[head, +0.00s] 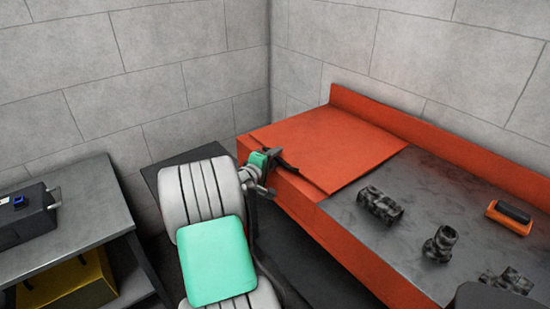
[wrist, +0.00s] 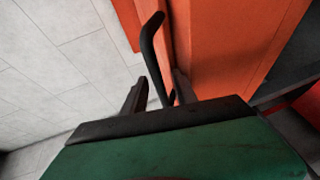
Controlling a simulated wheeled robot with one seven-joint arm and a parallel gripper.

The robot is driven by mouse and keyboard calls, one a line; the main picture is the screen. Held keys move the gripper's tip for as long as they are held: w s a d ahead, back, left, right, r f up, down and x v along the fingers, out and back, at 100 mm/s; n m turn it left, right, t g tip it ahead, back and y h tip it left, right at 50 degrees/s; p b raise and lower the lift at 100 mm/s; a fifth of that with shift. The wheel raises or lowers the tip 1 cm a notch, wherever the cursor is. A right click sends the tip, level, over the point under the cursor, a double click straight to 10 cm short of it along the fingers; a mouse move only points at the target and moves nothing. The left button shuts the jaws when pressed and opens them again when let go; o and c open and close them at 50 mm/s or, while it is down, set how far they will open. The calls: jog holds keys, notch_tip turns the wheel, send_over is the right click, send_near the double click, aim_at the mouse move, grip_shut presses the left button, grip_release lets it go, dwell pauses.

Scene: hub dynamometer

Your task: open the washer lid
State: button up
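The washer lid (head: 335,145) is a flat orange panel over the left part of the red parts washer (head: 350,245). It lies down or nearly so. A dark bar handle (head: 285,163) runs along its near left edge. In the wrist view the handle (wrist: 152,50) is a bent black bar reaching down between my two fingers. My gripper (head: 270,158) is at the handle's near end; in the wrist view my gripper (wrist: 160,92) has its fingers apart, with space visible beside the bar. The handle's lower end is partly hidden by my gripper.
Dark, worn parts (head: 380,205) and an orange-and-black block (head: 509,217) lie on the washer's grey top, right of the lid. A grey bench (head: 85,205) with a dark box (head: 25,220) stands at left. Block walls (head: 200,70) close in behind the lid.

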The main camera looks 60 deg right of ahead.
jog(key=shift+c, duration=0.3)
grip_shut()
dwell(1.1)
